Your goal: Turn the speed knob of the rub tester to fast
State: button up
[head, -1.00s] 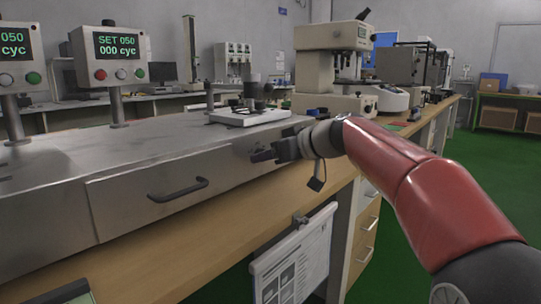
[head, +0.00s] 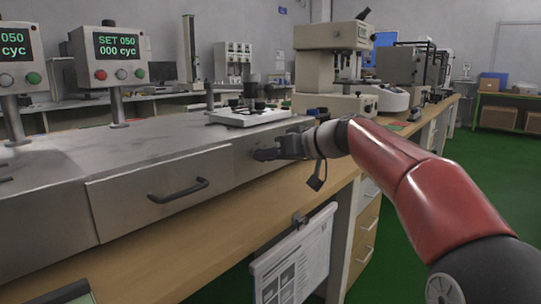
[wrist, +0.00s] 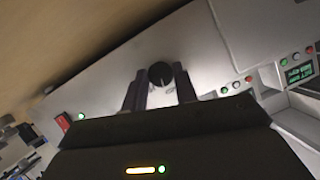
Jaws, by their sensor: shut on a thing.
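The rub tester (head: 215,165) is a long grey metal housing along the bench in the head view. The speed knob (wrist: 161,74) is a round black knob with a pale pointer line, on the grey front panel in the wrist view. My gripper (wrist: 160,88) has one dark finger on each side of the knob and is shut on it. In the head view my gripper (head: 268,154) is against the right end of the tester's front, and its fingers hide the knob. Speed markings around the knob are not readable.
A drawer front with a black handle (head: 179,190) is left of my gripper. Control boxes with green displays (head: 115,46) stand behind. A red switch (wrist: 64,122) is on the panel in the wrist view. A clipped paper sheet (head: 293,258) hangs from the bench edge.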

jog(key=m+y, duration=0.1)
jog(key=m+g, duration=0.1)
jog(key=m, duration=0.1)
jog(key=shift+w+d+f+y, duration=0.1)
jog(key=shift+w+d+y, duration=0.05)
jog(key=shift+y, duration=0.25)
jog(key=m+g+y, duration=0.1)
jog(key=m, duration=0.2)
jog(key=shift+f+m+y+p, duration=0.1)
jog(key=shift+m+y+p, duration=0.2)
jog(key=shift+y, duration=0.1)
jog(key=o, duration=1)
jog(key=shift+c, duration=0.2)
jog(key=v, duration=0.7)
jog(key=shift+d, duration=0.45)
